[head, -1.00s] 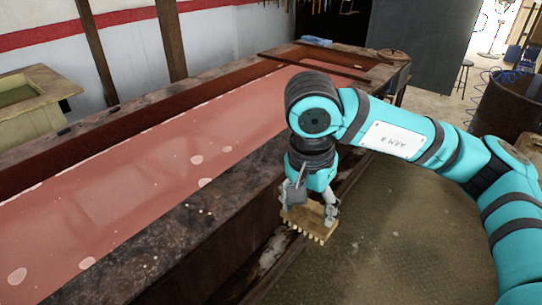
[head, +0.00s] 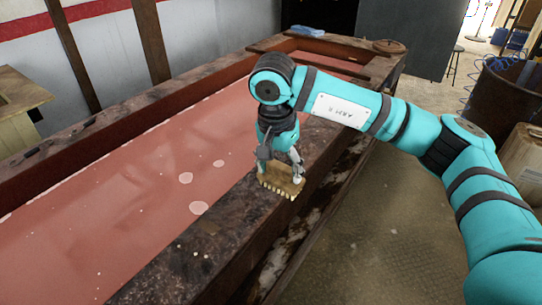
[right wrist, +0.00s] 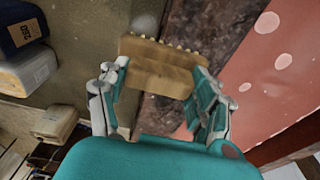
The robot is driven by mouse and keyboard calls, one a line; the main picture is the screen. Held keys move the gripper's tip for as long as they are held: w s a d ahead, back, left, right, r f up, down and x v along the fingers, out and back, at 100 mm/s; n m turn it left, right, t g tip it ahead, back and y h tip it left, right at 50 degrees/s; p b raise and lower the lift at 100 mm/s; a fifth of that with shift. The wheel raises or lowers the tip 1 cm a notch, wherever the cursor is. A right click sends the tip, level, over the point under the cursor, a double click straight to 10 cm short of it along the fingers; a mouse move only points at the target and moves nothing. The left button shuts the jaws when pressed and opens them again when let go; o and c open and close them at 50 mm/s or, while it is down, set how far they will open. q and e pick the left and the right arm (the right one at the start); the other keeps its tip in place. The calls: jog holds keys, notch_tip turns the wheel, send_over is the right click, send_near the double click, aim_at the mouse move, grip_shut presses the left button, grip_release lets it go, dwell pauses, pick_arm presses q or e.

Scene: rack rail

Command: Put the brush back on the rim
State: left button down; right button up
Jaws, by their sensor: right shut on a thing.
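The brush (head: 283,181) has a light wooden block and a row of pale bristle tufts. My right gripper (head: 280,172) is shut on it, one finger on each side, with the bristles facing down. The rim (head: 190,255) is the broad dark worn ledge along the near side of the red tank. In the head view the brush overlaps the rim's outer edge; the gap below it is unclear. In the right wrist view the brush (right wrist: 160,68) spans between the fingers, with the rim (right wrist: 212,35) behind and right of it. My left gripper is not in view.
Reddish liquid (head: 130,210) with pale round patches fills the tank. A blue item (head: 307,31) and a round brown lid-like thing (head: 389,46) lie on the far end. A rusty drum (head: 508,95) and a carton (head: 522,165) stand right. The near rim is mostly clear.

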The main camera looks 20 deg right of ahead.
jog(key=w+f+p, duration=0.1)
jog(key=w, duration=0.1)
jog(key=w+f, duration=0.1)
jog(key=w, duration=0.2)
jog(key=w+f+p, duration=0.1)
jog(key=w+f, duration=0.1)
jog(key=shift+w+d+f+p, duration=0.1)
jog(key=shift+w+p, duration=0.05)
jog(key=shift+p, duration=0.2)
jog(key=shift+f, duration=0.1)
jog(key=shift+f+b, duration=0.15)
jog(key=shift+b, duration=0.15)
jog(key=o, duration=1.2)
jog(key=shift+c, duration=0.2)
